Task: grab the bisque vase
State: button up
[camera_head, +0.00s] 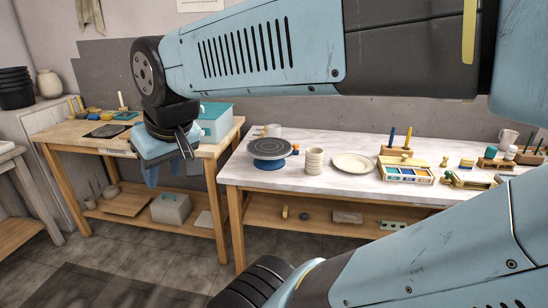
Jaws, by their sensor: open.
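A pale, round-bodied vase (48,84) stands upright at the far left, on a cabinet top by the wall. A cream ribbed cylinder (314,161) stands upright on the white-topped table. I cannot tell for sure which of the two is the bisque vase. My gripper (176,155) hangs in front of the wooden table's right part, pointing down, open and with nothing seen between its fingers. It is apart from both pieces, to the right of the round vase and left of the ribbed cylinder. My arm crosses the upper right.
A grey turntable disc (269,148) on a blue base and a cream plate (352,163) flank the ribbed cylinder. A paint box (406,174) and brush holders stand farther right. A teal box (215,122) is behind my gripper. Stacked black pots (14,88) stand beside the round vase.

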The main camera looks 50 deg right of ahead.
aim_at(314, 156)
jog(key=z, duration=0.1)
jog(key=i, duration=0.6)
jog(key=z, duration=2.8)
jog(key=k, duration=0.5)
jog(key=z, duration=0.3)
jog(key=i, duration=0.5)
jog(key=u, duration=0.25)
jog(key=k, duration=0.25)
jog(key=z, duration=0.15)
